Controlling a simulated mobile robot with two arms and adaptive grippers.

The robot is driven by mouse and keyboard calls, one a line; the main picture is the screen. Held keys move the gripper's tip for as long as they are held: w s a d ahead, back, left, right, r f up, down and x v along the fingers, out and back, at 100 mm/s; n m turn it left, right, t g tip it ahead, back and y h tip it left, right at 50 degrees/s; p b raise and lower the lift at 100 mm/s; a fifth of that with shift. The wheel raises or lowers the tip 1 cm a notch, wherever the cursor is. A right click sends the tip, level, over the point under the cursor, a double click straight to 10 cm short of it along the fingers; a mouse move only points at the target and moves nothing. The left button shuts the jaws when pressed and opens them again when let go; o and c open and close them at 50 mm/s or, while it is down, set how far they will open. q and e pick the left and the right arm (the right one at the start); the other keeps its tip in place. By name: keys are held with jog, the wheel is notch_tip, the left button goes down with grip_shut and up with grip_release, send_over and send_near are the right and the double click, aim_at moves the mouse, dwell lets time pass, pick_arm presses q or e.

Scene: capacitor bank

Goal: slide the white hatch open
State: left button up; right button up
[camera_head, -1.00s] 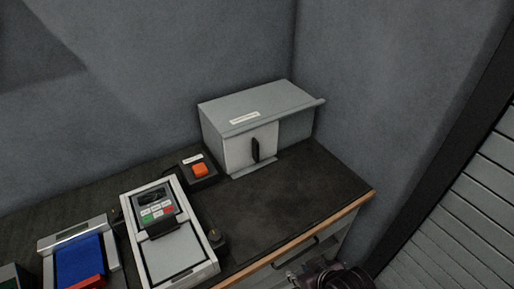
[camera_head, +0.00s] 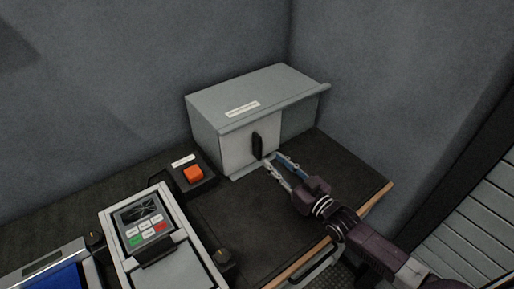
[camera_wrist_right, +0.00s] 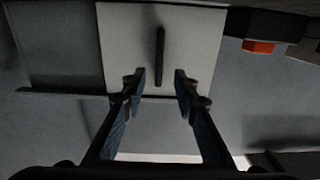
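The white hatch (camera_head: 236,152) is a flat panel in the front of a grey box (camera_head: 255,92), covering the left part of the front. A black upright handle (camera_head: 257,146) is on the hatch near its right edge. My right gripper (camera_head: 271,160) is in front of the handle, with its two fingers apart and nothing between them. In the right wrist view the hatch (camera_wrist_right: 200,50) and its handle (camera_wrist_right: 160,56) lie just beyond the open fingertips (camera_wrist_right: 160,84), with the handle lined up between them. I cannot tell whether they touch. My left gripper is not in view.
A black box with an orange button (camera_head: 193,174) stands left of the grey box. A device with a keypad (camera_head: 146,228) is at the front left. The dark bench top (camera_head: 225,215) is clear in front of the hatch. Walls stand behind.

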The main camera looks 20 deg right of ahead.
aim_at(261, 148)
jog(key=x, duration=0.6)
jog(key=shift+w+r+p, duration=0.2)
jog(key=shift+w+p, duration=0.2)
jog(key=shift+w, duration=0.05)
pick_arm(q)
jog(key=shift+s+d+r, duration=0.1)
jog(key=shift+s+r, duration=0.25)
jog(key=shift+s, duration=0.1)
pick_arm(e)
jog(key=shift+w+a, duration=0.25)
jog(key=shift+w, duration=0.2)
grip_shut()
